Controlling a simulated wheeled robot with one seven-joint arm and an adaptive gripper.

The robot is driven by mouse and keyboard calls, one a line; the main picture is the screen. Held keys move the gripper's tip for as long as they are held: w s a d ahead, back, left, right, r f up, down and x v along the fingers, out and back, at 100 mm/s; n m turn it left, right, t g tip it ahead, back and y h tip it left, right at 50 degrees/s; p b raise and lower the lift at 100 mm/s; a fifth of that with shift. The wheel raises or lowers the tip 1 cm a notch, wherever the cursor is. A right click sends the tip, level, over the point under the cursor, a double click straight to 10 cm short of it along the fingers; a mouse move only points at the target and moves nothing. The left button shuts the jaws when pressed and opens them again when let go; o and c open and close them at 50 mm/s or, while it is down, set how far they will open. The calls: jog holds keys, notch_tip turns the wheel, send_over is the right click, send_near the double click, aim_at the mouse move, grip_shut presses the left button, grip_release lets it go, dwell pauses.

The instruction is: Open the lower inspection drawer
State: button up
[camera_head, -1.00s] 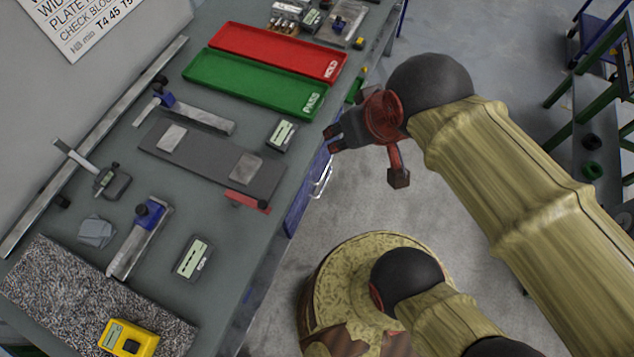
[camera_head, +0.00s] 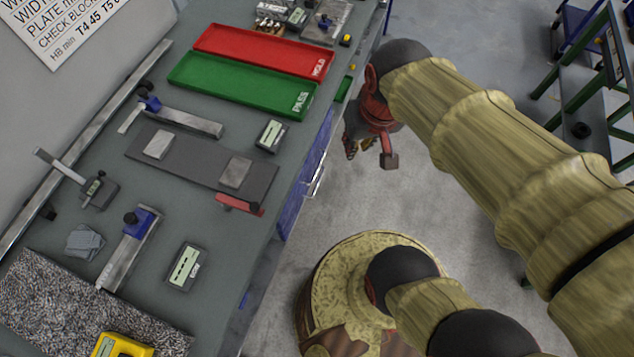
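The runout table's side shows blue drawer fronts (camera_head: 291,212) steeply from above, below the table edge. A metal bar handle (camera_head: 317,180) stands out from the blue front. I cannot tell from this angle which drawer it belongs to, and the lower fronts are mostly hidden by the tabletop overhang. No drawer is visibly pulled out. My gripper (camera_head: 351,147) is off the table's right edge, above and to the right of the handle in the picture, and apart from it. Its fingers point down and are mostly hidden under its red and dark body, so its opening is unclear.
The grey tabletop (camera_head: 225,255) holds a red tray (camera_head: 262,50), a green tray (camera_head: 240,84), gauges and a granite plate. A small green item (camera_head: 343,88) shows at the table edge by my wrist. Clear floor (camera_head: 440,205) lies to the right; a green-framed rack (camera_head: 590,90) stands beyond.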

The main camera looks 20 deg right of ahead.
jog(key=d+f+m+g, duration=0.1)
jog(key=f, duration=0.2)
jog(key=d+f+m+g+y+b, duration=0.1)
jog(key=f, duration=0.2)
jog(key=d+f+g, duration=0.1)
jog(key=f, duration=0.3)
jog(key=shift+d+f+m+y, duration=0.1)
jog(key=shift+m+y, duration=0.2)
jog(key=shift+m, duration=0.1)
jog(key=n+t+y+b, duration=0.6)
jog(key=n+t+y, duration=0.45)
jog(key=n, duration=2.15)
send_near(319, 181)
jog(key=f+x, duration=0.1)
jog(key=x, duration=0.2)
jog(key=shift+t+h, duration=0.25)
jog(key=shift+r+b+x, duration=0.2)
jog(key=shift+b+x, duration=0.6)
jog(key=shift+x, duration=2.7)
jog(key=shift+c, duration=0.6)
